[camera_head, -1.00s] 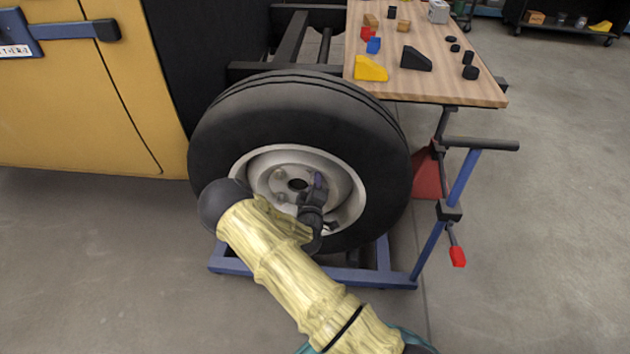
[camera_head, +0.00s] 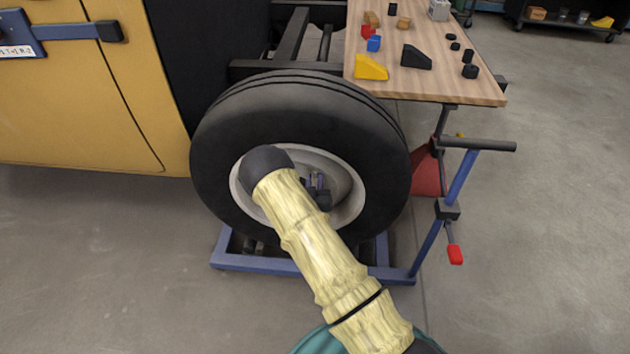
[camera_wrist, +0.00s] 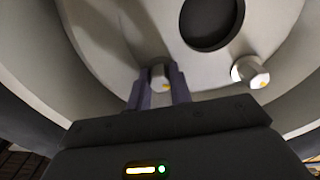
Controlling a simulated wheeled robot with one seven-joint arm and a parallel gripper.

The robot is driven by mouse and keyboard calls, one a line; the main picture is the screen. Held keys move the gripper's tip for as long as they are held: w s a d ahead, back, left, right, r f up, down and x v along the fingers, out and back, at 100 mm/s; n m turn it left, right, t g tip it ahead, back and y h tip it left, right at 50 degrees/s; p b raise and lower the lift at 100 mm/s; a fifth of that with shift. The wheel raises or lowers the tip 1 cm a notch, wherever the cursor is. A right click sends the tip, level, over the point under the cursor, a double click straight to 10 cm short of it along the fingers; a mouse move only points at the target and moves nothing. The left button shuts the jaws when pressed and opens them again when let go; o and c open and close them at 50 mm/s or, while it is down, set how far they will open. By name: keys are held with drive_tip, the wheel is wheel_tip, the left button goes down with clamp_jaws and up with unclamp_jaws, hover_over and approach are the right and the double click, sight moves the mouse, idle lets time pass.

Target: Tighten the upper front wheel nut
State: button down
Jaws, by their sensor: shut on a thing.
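The wheel (camera_head: 300,105) has a black tyre and a pale steel rim (camera_head: 345,165). My gripper (camera_head: 317,182) is at the hub, partly hidden behind my arm. In the wrist view, my gripper (camera_wrist: 160,88) has its two purple-grey fingers on either side of a pale wheel nut (camera_wrist: 160,75) with a small yellow mark, shut on it. A second wheel nut (camera_wrist: 250,72), also with a yellow mark, sits to the right, apart from the fingers. The dark centre hole (camera_wrist: 210,20) is above them. My arm hides the other nuts in the head view.
The wheel stands over a blue frame (camera_head: 310,274). A wooden table (camera_head: 435,85) with coloured blocks is at the upper right, with a blue post and dark handle (camera_head: 480,144) below it. A yellow vehicle body (camera_head: 80,100) is on the left. The floor at the right is clear.

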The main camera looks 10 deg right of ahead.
drive_tip(key=shift+f+m, duration=0.1)
drive_tip(key=shift+m, duration=1.3)
drive_tip(key=c, duration=1.3)
unclamp_jaws()
drive_tip(key=shift+o, duration=0.2)
drive_tip(key=p+v, duration=0.3)
drive_tip(key=v, duration=1.4)
drive_tip(key=shift+s+p, duration=0.2)
drive_tip(key=shift+p, duration=0.2)
